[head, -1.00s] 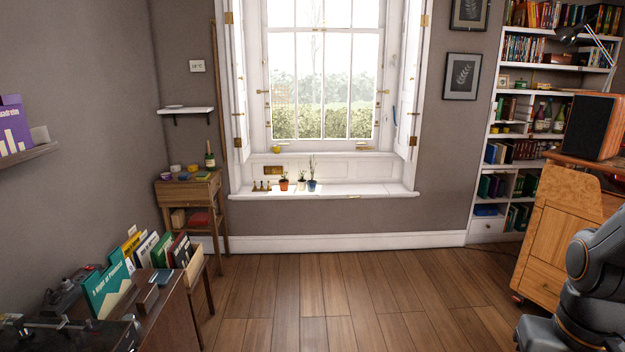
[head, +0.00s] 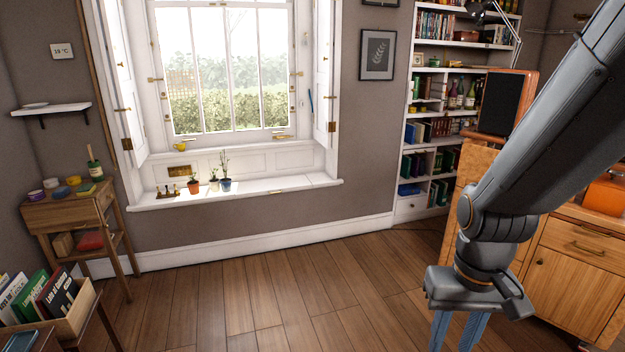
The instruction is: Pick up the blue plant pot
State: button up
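The blue plant pot (head: 225,184) stands upright on the white window sill, with a thin green plant rising from it. A small white pot (head: 214,185) and an orange-red pot (head: 194,187) stand just left of it. My gripper (head: 457,338) hangs at the lower right, pointing down, well apart from the blue pot and nearer to me. Its two blue fingers show a gap between them with nothing seen in it, but their tips run off the bottom edge of the view.
Small brass-coloured figures (head: 168,191) stand left of the pots on the sill (head: 290,184). A wooden side table (head: 75,207) stands left of the window. A wooden cabinet (head: 570,265) is at the right. The wooden floor (head: 290,285) before the window is clear.

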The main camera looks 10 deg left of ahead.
aim_at(225, 182)
jog(key=u, duration=0.15)
jog(key=i, duration=1.8)
jog(key=u, duration=0.8)
jog(key=i, duration=1.7)
jog(key=u, duration=0.8)
jog(key=i, duration=0.7)
jog(key=u, duration=0.15)
